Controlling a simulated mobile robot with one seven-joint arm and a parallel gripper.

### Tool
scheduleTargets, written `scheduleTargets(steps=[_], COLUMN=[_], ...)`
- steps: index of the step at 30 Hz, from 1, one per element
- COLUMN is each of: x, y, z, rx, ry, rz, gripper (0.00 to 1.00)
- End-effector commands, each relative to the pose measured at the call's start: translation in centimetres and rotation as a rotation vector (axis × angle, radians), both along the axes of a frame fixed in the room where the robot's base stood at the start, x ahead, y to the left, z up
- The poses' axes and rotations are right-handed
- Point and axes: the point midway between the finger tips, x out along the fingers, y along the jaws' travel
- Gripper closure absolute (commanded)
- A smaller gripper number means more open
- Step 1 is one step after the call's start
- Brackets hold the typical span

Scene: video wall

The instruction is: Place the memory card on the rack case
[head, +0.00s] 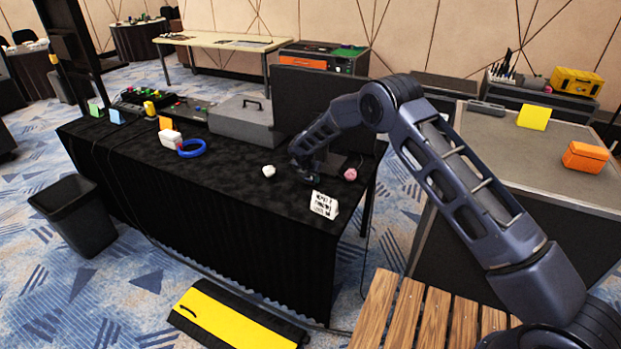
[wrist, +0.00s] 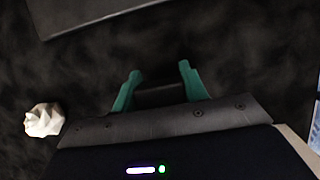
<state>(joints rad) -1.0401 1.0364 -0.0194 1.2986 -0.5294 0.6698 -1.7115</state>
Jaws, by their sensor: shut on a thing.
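My gripper (head: 311,176) is low over the black-draped table (head: 225,185), near its right end. In the wrist view its teal fingers (wrist: 158,86) are shut on a thin dark thing (wrist: 160,97), which looks like the memory card; its details are too dark to read. The gripper hides the card in the head view. I cannot tell whether the card still touches the cloth. A large case with a grey top (head: 480,150) stands at the right, apart from the table; I cannot tell for sure that it is the rack case.
A dark monitor (head: 315,103) stands behind. On the grey-topped case are a yellow note (head: 534,118) and an orange pouch (head: 585,157); its middle is clear.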

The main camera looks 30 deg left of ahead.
Motion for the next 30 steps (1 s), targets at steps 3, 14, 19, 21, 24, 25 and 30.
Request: scheduleTargets(steps=[3,14,19,21,24,25,30], x=[0.01,0.01,0.00,0.00,-0.01,-0.01,-0.26], y=[0.05,0.05,0.04,0.04,0.04,0.04,0.12], z=[-0.16,-0.49,-0.50,-0.49,-0.50,-0.50,0.06], rx=[0.001,0.002,0.001,0.001,0.001,0.001,0.003], ry=[-0.001,0.000,0.000,0.000,0.000,0.000,0.000], rz=[0.000,0.000,-0.001,-0.001,-0.001,0.000,0.000], gripper=[0.82,0.51,0.35,0.35,0.35,0.35,0.35])
